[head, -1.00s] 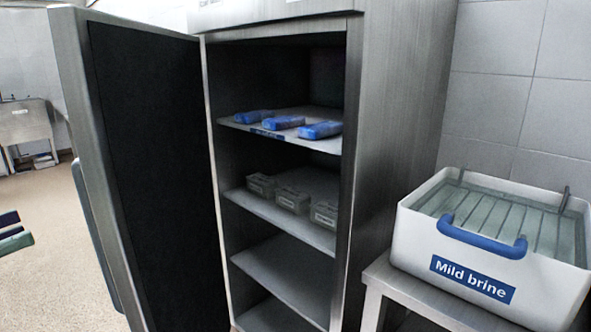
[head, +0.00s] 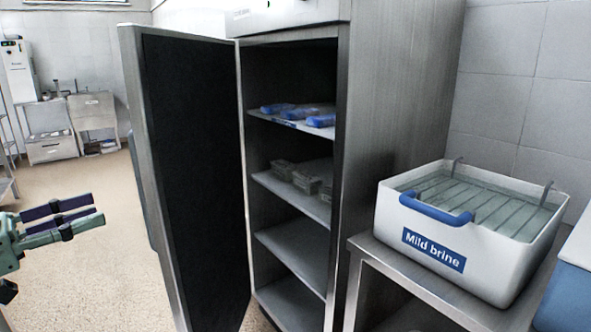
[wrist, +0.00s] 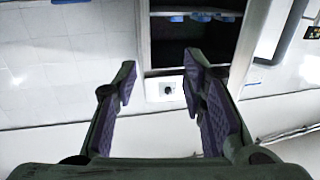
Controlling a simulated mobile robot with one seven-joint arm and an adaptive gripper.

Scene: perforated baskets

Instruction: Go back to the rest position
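My gripper (head: 96,208) shows at the left edge of the head view, with green and dark purple fingers pointing right. In the wrist view my gripper (wrist: 160,66) has its two fingers spread wide apart with nothing between them. It is in open air, well clear of the tall steel cabinet (head: 395,90). The rest of my arm is mostly out of the picture.
The cabinet door (head: 195,180) stands wide open between my gripper and the shelves. Blue packs (head: 321,121) and grey boxes (head: 306,182) lie inside. A "Mild brine" basin (head: 500,262) stands on a steel table (head: 365,244). Floor (head: 95,270) at left is clear.

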